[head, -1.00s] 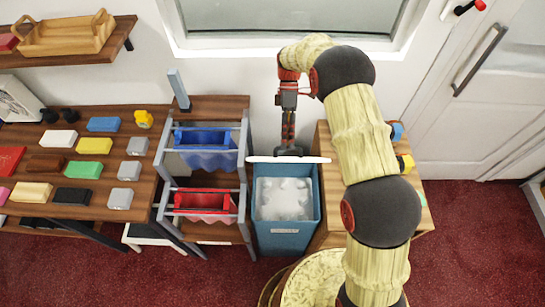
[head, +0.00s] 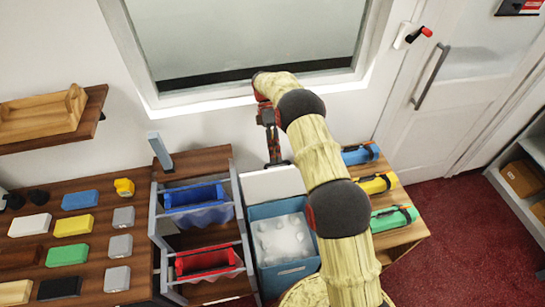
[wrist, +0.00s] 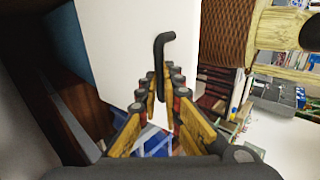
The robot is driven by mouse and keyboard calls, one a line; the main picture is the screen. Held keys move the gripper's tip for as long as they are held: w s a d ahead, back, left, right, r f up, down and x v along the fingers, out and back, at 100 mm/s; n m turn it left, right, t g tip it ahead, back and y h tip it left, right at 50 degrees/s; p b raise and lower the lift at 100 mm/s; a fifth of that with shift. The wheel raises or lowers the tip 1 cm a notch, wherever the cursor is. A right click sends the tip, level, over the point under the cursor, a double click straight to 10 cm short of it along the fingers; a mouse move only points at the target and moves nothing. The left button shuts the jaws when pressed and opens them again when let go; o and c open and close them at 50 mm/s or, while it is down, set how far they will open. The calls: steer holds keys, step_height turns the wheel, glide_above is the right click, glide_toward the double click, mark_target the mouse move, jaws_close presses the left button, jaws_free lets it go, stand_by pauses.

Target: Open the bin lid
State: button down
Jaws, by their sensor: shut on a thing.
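The blue bin (head: 285,274) stands in the middle of the head view with its mouth uncovered and lumpy white contents inside. Its white lid (head: 272,183) is raised at the back of the bin, with a broad face showing. My gripper (head: 274,160) is at the lid's far edge, partly hidden behind it. In the wrist view, the white lid (wrist: 125,40) carries a black hooked handle (wrist: 160,52). My gripper (wrist: 163,85) is shut on this handle, which runs down between the fingertips.
Left of the bin stands a rack with a blue tray (head: 196,198) and a red tray (head: 205,262). A wooden counter to the right holds blue, yellow and green rolls (head: 393,217). The window wall (head: 110,105) is close behind.

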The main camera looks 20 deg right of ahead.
steer(key=shift+s+f, duration=0.2)
steer(key=shift+f, duration=0.55)
steer(key=shift+s+f, duration=0.2)
steer(key=shift+f, duration=0.55)
steer(key=c, duration=1.7)
jaws_free()
steer(key=shift+w, duration=0.3)
steer(key=shift+c, duration=0.6)
steer(key=shift+r, duration=0.1)
steer(key=shift+c, duration=0.4)
step_height(320, 180, up, 11)
steer(key=shift+w, duration=0.1)
